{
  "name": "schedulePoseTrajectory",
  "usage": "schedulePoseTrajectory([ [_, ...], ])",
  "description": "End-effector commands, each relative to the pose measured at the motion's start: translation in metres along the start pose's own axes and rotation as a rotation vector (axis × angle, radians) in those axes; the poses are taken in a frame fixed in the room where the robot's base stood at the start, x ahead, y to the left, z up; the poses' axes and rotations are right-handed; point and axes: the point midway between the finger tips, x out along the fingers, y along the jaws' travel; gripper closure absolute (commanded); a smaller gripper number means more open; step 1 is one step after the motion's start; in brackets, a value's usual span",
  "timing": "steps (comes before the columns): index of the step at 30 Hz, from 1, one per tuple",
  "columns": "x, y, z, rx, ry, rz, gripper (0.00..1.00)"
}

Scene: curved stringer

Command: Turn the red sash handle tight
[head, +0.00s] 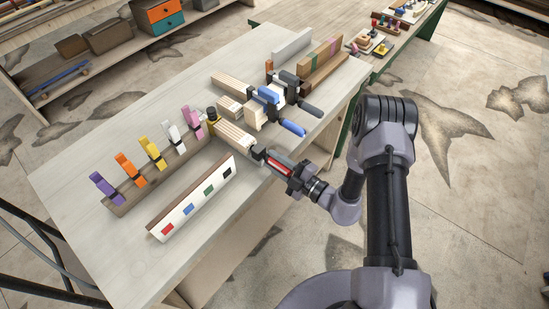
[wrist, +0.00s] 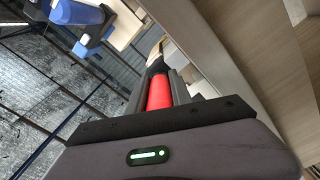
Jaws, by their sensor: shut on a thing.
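The red sash handle (head: 278,168) sticks out past the front edge of the workbench, near the middle of the head view. My gripper (head: 283,170) is shut on it, with a dark finger along each side. In the wrist view the red handle (wrist: 159,92) lies between the two dark fingers (wrist: 161,88) and points away from the camera. The clamp's dark end (head: 258,152) meets the pale laminated wood strips (head: 234,134) on the bench. Most of the clamp's bar and its far jaw are hidden or too small to tell.
A clamp with a blue handle (head: 293,128) and one with a dark handle (head: 311,108) stick out close by on the right. A white block with coloured squares (head: 196,202) lies to the left. Several coloured clamps (head: 153,153) stand in a wooden rack.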

Motion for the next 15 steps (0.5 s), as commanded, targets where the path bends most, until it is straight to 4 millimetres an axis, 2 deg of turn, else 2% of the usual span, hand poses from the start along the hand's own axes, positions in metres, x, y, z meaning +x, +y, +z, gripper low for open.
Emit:
schedulePoseTrajectory([
  [15,-0.0002,-0.0014,-0.0011,0.486,0.0,-0.001,1.0],
])
